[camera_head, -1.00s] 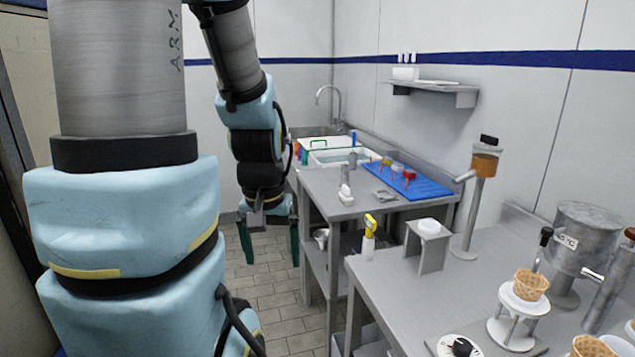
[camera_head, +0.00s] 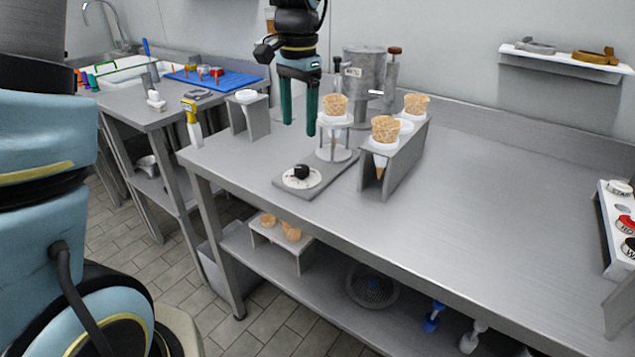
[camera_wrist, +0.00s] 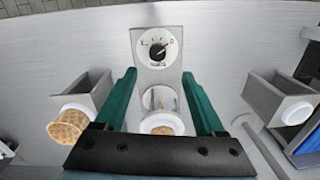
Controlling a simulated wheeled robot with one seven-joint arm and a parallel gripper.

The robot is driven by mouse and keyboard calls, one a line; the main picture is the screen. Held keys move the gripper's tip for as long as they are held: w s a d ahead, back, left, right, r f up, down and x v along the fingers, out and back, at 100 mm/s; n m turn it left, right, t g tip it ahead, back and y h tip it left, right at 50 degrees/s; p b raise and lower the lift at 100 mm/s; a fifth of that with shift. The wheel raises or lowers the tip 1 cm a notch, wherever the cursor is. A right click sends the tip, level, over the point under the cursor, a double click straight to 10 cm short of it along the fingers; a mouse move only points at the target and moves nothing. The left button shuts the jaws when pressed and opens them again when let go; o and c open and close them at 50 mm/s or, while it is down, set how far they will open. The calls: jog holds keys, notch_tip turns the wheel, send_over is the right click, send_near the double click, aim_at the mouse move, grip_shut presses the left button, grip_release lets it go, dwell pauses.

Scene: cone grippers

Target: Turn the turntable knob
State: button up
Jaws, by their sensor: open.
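The turntable knob (camera_head: 302,171) is small and black, on a round white dial at the front end of a grey base plate (camera_head: 318,186) on the steel counter. In the wrist view the dial (camera_wrist: 157,47) has markings around the knob, and it lies just beyond my fingertips. My gripper (camera_head: 299,128) is open, with two green fingers pointing down above the counter, behind the knob in the head view and apart from it. Its fingers (camera_wrist: 158,77) also frame the turntable's round white stand (camera_head: 336,155) in the wrist view. A waffle cone (camera_head: 335,105) sits on top of this stand.
A grey cone rack (camera_head: 405,155) with cones stands right of the turntable. A metal canister (camera_head: 365,75) is behind. The counter's right part (camera_head: 500,190) is clear.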

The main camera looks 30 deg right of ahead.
aim_at(302, 168)
notch_tip(302, 168, down, 11)
jog(key=shift+d+r+p, duration=0.15)
jog(key=shift+p, duration=0.7)
grip_shut()
